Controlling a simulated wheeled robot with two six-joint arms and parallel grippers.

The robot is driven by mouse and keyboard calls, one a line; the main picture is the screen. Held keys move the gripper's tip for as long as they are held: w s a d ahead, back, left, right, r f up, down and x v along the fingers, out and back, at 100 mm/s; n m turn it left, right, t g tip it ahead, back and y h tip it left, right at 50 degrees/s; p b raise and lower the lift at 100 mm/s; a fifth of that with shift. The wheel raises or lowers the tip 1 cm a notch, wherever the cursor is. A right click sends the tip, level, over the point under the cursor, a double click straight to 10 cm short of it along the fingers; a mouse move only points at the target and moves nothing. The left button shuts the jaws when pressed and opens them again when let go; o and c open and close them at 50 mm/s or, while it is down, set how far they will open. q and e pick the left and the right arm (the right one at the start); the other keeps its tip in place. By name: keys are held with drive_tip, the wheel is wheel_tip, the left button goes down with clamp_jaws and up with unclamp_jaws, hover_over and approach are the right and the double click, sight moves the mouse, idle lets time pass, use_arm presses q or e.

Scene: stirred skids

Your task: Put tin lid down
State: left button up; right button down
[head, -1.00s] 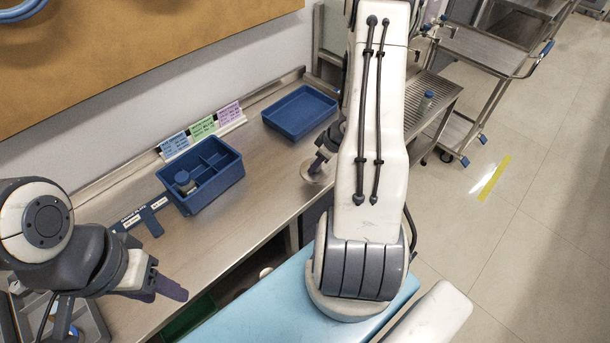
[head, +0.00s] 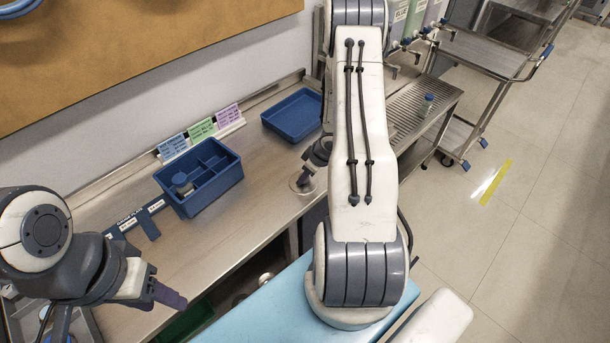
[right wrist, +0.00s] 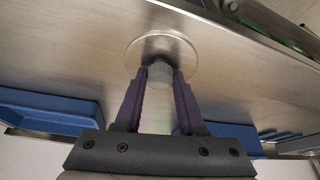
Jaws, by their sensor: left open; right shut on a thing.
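The tin lid (right wrist: 162,46) is a round, shiny disc with a small knob in the right wrist view. My right gripper (right wrist: 160,76) is shut on its knob. In the head view the lid (head: 300,185) is at or just above the steel bench near its front edge, partly hidden by the right gripper; I cannot tell whether it touches. My left gripper (head: 168,297) is open and empty, over the bench's front edge at the lower left.
A divided blue bin (head: 222,184) with a small jar (head: 182,183) stands left of the lid. An empty blue tray (head: 293,116) lies behind the lid. The steel bench (head: 262,180) is clear between them. Label cards (head: 201,131) stand along the wall.

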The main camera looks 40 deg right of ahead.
drive_tip(key=c, duration=0.5)
unclamp_jaws()
drive_tip(key=shift+r, duration=0.35)
drive_tip(key=p+v, duration=0.4)
drive_tip(key=v, duration=0.8)
drive_tip(key=w+a+r+n+h, duration=0.1)
drive_tip(key=w+a+r+h, duration=0.15)
drive_tip(key=a+r, duration=0.5)
drive_tip(key=w+a+r+h, duration=0.1)
drive_tip(key=w+a+r, duration=0.2)
drive_tip(key=a+r, duration=0.4)
drive_tip(key=s+a+r+n+g+y, duration=0.1)
drive_tip(key=s+a+r+g, duration=0.1)
drive_tip(key=s+a, duration=0.8)
drive_tip(key=s+a+r+n+g+y, duration=0.2)
drive_tip(key=s+a+r, duration=0.1)
drive_tip(key=s+a, duration=0.8)
drive_tip(key=shift+s, duration=0.5)
